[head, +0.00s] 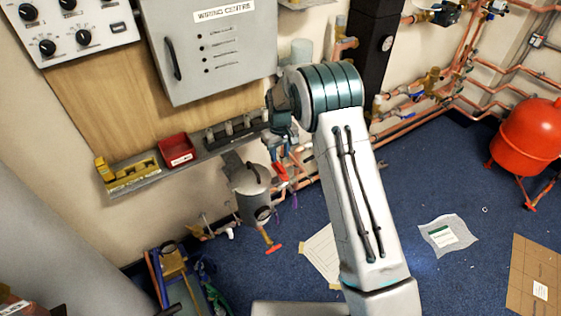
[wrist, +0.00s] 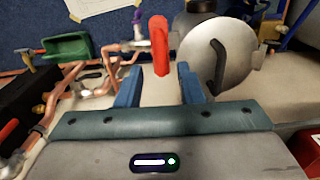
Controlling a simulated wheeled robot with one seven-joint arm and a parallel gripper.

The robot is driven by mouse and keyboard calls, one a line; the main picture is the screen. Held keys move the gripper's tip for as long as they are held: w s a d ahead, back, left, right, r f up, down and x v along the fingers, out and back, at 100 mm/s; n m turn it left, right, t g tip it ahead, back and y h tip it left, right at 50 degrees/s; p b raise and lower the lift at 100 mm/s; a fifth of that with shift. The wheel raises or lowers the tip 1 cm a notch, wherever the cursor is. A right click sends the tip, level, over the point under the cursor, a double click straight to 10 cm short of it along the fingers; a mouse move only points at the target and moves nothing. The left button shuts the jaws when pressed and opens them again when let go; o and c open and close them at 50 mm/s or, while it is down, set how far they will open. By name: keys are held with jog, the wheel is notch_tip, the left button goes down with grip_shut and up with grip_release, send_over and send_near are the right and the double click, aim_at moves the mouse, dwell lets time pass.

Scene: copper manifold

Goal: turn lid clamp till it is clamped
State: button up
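A grey canister (head: 247,187) with a round lid and dark handle stands below the shelf in the head view. In the wrist view its round metal lid (wrist: 232,50), with a curved black handle, is at the upper right. A red lever (wrist: 159,45), which looks like the lid clamp, points towards me left of the lid; it also shows in the head view (head: 281,172). My gripper (wrist: 158,88) is open, its two blue fingers apart. The lever's near end appears between the fingertips, with gaps on both sides. Whether it is between them in depth I cannot tell.
A wall shelf holds a red bin (head: 177,150) and a yellow tool (head: 125,171). A grey wiring cabinet (head: 215,50) hangs above. Copper pipes run along the wall beside the canister. A red tank (head: 528,138) stands at right.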

aim_at(280, 165)
jog(key=shift+f, duration=2.4)
grip_shut()
